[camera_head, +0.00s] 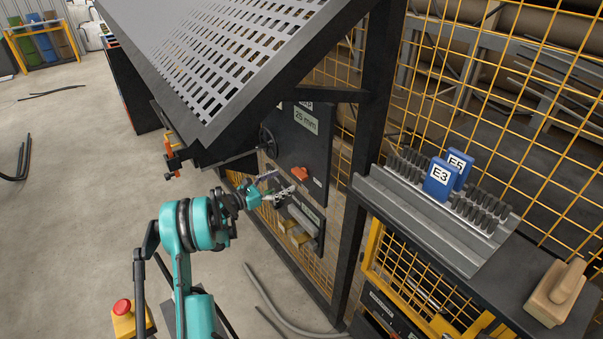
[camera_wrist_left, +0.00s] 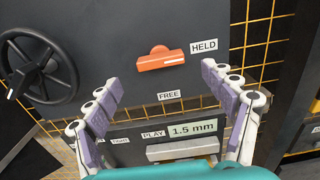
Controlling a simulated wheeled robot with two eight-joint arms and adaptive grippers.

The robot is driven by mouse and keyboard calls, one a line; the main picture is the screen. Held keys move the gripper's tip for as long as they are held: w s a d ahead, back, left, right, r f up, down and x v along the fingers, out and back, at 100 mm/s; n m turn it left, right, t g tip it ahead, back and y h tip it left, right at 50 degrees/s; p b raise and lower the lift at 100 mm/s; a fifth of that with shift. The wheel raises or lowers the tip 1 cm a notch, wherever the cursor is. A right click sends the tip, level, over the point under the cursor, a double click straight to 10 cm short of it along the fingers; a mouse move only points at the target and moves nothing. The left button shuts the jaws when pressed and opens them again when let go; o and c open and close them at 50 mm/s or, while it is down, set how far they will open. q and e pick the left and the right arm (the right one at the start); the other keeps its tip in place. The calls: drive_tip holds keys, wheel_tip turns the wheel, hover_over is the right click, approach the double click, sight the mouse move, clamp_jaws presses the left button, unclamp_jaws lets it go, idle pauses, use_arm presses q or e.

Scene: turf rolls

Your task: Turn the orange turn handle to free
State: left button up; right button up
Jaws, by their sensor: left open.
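The orange turn handle (camera_head: 299,174) is on the dark upright panel (camera_head: 290,140). In the left wrist view the handle (camera_wrist_left: 161,62) lies roughly level, its right end towards the HELD label (camera_wrist_left: 203,47). The FREE label (camera_wrist_left: 169,95) is below it. My left gripper (camera_head: 280,183) is open in front of the panel, apart from the handle. In the left wrist view its fingers (camera_wrist_left: 162,82) stand wide apart, with the handle above and between the tips and nothing held. My right gripper is not in view.
A black handwheel (camera_wrist_left: 38,68) is left of the handle. A lower panel with a 1.5 mm plate (camera_wrist_left: 192,129) and a pale bar (camera_wrist_left: 183,149) is below. A sloping perforated guard (camera_head: 225,50) overhangs the panel. A dark post (camera_head: 362,150) stands to the right.

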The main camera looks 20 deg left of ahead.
sight(296, 175)
use_arm(q)
drive_tip(key=x, duration=0.6)
drive_tip(key=shift+w+d, duration=0.1)
drive_tip(key=c, duration=1.2)
